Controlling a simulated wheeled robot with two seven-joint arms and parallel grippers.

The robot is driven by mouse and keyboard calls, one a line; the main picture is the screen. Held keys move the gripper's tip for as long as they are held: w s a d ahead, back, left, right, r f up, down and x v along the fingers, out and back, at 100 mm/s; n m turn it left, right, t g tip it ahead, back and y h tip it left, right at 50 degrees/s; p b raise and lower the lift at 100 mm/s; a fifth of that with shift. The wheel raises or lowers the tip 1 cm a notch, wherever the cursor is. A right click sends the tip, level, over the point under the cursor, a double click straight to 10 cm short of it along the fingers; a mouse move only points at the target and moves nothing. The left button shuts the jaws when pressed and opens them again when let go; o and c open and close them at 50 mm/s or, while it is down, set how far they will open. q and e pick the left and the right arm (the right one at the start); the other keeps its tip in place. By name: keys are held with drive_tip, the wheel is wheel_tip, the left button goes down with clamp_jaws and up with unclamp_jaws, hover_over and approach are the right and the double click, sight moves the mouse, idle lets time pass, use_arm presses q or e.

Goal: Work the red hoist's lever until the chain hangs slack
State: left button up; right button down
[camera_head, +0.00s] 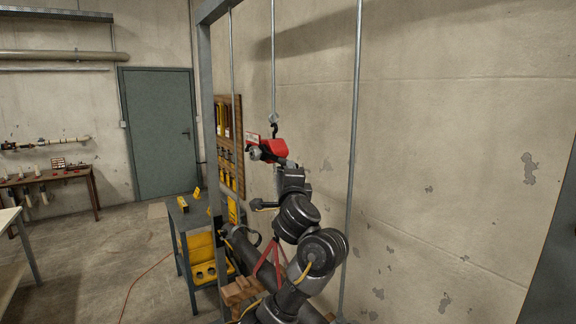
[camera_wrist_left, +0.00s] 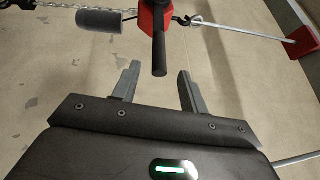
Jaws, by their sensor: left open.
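The red hoist (camera_head: 272,149) hangs from a hook in the head view. My left arm reaches up to it from below, and its gripper fingers are hard to make out there. In the left wrist view the hoist's red body (camera_wrist_left: 146,18) is at the top, with a grey cylinder (camera_wrist_left: 100,20) at its left. Its dark lever (camera_wrist_left: 159,55) points down toward my left gripper (camera_wrist_left: 159,71). The gripper is open, with the lever's end between the fingertips and a visible gap on each side. The chain (camera_wrist_left: 62,6) runs off to the upper left; its slack cannot be judged. My right gripper is out of view.
A large dark pipe (camera_head: 243,249) with a red sling (camera_head: 268,262) lies below, partly behind my arm. A grey metal frame post (camera_head: 206,90) and thin vertical rods (camera_head: 356,110) stand around the hoist. A cart with yellow bins (camera_head: 201,250) is at left.

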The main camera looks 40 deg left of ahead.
use_arm(q)
drive_tip(key=x, duration=0.9)
drive_tip(key=shift+f, duration=0.35)
drive_tip(key=w+a+f+m+t+y+b, duration=0.2)
drive_tip(key=a+f+m+t+b, duration=0.25)
drive_tip(key=f, duration=0.75)
drive_tip(key=d+r+n+g+h+p, duration=0.1)
drive_tip(key=r, duration=0.4)
drive_tip(key=s+d+r+n+g+p, duration=0.1)
drive_tip(key=d+r+n+g+p, duration=0.1)
drive_tip(key=r, duration=0.3)
drive_tip(key=s+d+r+n+g+h+p, duration=0.1)
drive_tip(key=r+n+g, duration=0.1)
drive_tip(key=r, duration=0.4)
drive_tip(key=shift+d+h, duration=0.2)
drive_tip(key=shift+h, duration=0.1)
drive_tip(key=shift+w+a+r+n+g+h, duration=0.1)
drive_tip(key=shift+a+r+n+g+h, duration=0.1)
drive_tip(key=shift+r, duration=0.45)
drive_tip(key=shift+w+a+r+n+g+h, duration=0.1)
drive_tip(key=shift+a+r+n+g, duration=0.05)
drive_tip(key=shift+r, duration=0.5)
